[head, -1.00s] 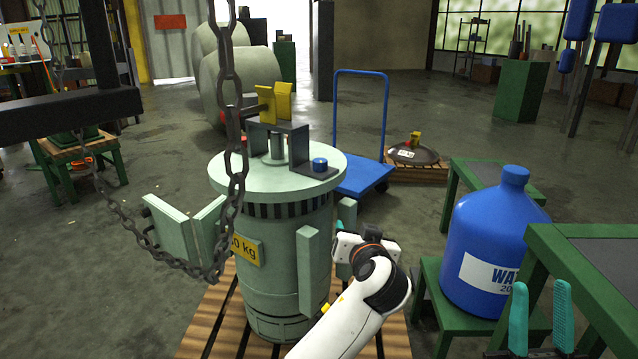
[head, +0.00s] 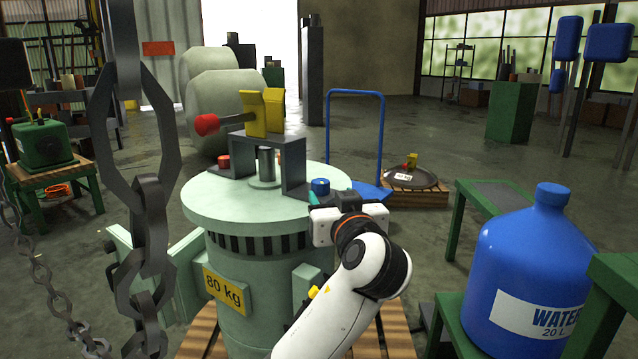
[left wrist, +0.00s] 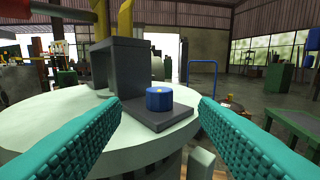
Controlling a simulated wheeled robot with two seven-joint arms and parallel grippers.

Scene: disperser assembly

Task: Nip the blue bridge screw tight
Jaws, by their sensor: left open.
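The blue bridge screw (head: 320,187) sits upright on the right foot of the dark grey bridge (head: 294,170), on top of the pale green disperser (head: 250,205). It also shows in the left wrist view as a short blue cylinder (left wrist: 159,98) on a flat dark plate (left wrist: 150,117). My left gripper (head: 348,212) is at the disperser's right edge, just in front of the screw. In the wrist view its teal fingers are spread left and right of the screw, apart from it. My right gripper is out of view.
A hanging chain (head: 150,225) crosses the left foreground. A yellow clamp with a red knob (head: 207,125) stands on the bridge. A blue water bottle (head: 535,262) stands on a green stand at right. A blue trolley (head: 355,92) is behind the disperser.

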